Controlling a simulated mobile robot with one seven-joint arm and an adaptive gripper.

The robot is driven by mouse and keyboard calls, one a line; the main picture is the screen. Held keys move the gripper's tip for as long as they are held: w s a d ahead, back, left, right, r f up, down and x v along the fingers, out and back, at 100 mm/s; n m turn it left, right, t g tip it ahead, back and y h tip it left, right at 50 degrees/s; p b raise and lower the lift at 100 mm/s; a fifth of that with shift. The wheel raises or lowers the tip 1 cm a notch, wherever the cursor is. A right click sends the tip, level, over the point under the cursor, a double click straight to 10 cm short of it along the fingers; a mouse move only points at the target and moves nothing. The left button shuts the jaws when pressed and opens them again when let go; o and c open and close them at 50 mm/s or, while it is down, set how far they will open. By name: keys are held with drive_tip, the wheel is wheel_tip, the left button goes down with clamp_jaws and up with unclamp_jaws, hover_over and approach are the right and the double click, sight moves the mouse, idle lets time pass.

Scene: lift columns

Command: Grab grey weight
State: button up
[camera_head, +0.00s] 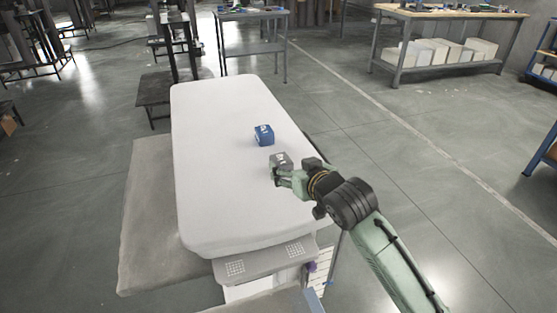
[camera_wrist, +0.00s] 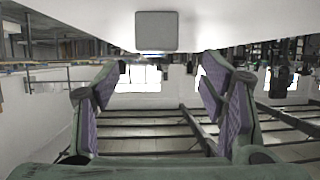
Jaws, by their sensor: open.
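The grey weight (camera_head: 280,159) is a small block on the white padded table top (camera_head: 215,150), right of its middle. In the wrist view the grey weight (camera_wrist: 157,31) shows as a plain rounded square at the top centre, against the white surface. My gripper (camera_head: 281,176) is close to the weight on its near side and partly covers its lower part in the head view. In the wrist view my gripper (camera_wrist: 160,82) is open, its two purple-padded fingers wide apart with nothing between them. The weight appears ahead of the fingertips, roughly centred; contact is not visible.
A blue block (camera_head: 263,135) with a white mark stands just behind the grey weight. The left part of the table top is bare. A grey ledge (camera_head: 150,220) runs along the table's left side. Workbenches (camera_head: 445,15) stand farther back across the floor.

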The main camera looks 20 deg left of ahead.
sight(283, 161)
drive_tip(key=p+x, duration=0.3)
drive_tip(key=x, duration=0.5)
drive_tip(key=shift+w+f, duration=0.2)
drive_tip(key=shift+w, duration=0.15)
drive_tip(key=shift+c, duration=0.4)
clamp_jaws()
drive_tip(key=shift+r, duration=0.15)
idle(0.3)
